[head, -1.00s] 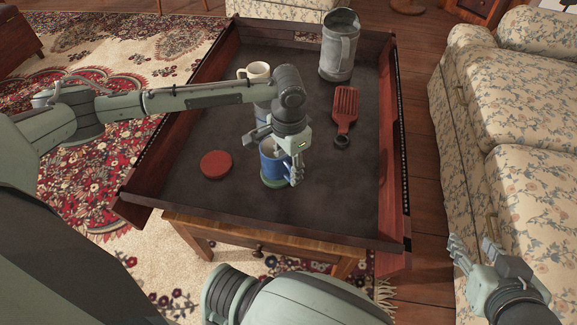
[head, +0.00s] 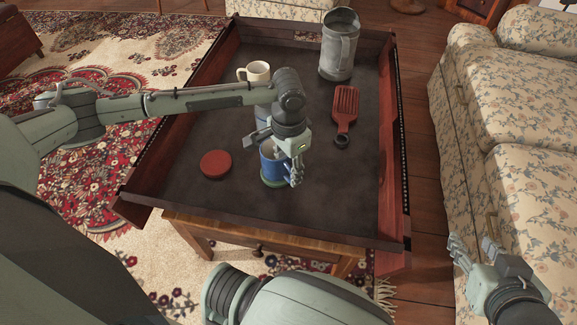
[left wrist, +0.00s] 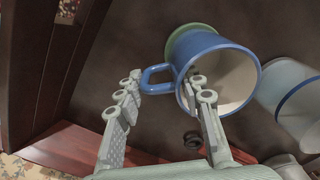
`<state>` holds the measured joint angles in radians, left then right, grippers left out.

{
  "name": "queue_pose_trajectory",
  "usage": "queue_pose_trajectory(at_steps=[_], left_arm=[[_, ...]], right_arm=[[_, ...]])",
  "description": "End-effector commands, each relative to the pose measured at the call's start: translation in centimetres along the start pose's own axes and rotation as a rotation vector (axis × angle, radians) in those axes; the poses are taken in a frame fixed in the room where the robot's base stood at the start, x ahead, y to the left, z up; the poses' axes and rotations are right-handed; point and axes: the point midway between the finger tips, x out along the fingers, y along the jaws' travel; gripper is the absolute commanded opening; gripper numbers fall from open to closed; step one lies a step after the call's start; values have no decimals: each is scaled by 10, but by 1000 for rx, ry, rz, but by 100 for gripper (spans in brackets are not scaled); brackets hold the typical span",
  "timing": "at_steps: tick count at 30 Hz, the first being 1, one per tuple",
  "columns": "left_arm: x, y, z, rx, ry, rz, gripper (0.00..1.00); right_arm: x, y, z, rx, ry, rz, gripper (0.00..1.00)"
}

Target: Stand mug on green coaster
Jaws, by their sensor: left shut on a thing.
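The blue mug (head: 271,164) is upright at the green coaster (head: 274,183) in the head view. In the left wrist view, the mug (left wrist: 222,44) has its pale inside facing the camera, and the coaster (left wrist: 190,34) shows past its base. I cannot tell whether the base touches the coaster. My left gripper (head: 290,180) is shut on the mug's wall beside the handle; it also shows in the left wrist view (left wrist: 168,88), one finger inside the rim and one outside. My right gripper (head: 474,235) is open and empty, off to the right near the sofa.
A red disc (head: 216,164) lies left of the mug. A cream mug (head: 256,72), a metal pitcher (head: 339,46) and a red comb-like brush (head: 345,108) are further back. A blue and white container (left wrist: 292,98) stands close behind the mug. Raised wooden sides (head: 395,150) edge the tabletop.

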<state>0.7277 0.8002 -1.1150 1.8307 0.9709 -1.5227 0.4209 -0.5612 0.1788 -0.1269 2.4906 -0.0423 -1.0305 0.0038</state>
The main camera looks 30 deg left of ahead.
Motion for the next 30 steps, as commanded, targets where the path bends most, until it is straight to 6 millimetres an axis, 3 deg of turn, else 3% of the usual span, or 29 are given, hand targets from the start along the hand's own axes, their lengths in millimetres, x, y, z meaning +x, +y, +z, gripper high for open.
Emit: queue_pose_trajectory(at_steps=[7, 8, 13, 23, 30], left_arm=[[4, 0, 0, 0, 0, 0, 0], [3, 0, 0, 0, 1, 0, 40], [3, 0, 0, 1, 0, 0, 61], [2, 0, 0, 1, 0, 0, 61], [-32, 0, -1, 2, 5, 0, 61]], right_arm=[[0, 0, 0, 0, 0, 0, 40], [0, 0, 0, 0, 0, 0, 40], [0, 0, 0, 0, 0, 0, 40], [-1, -1, 0, -1, -2, -2, 40], [0, 0, 0, -1, -1, -1, 40]])
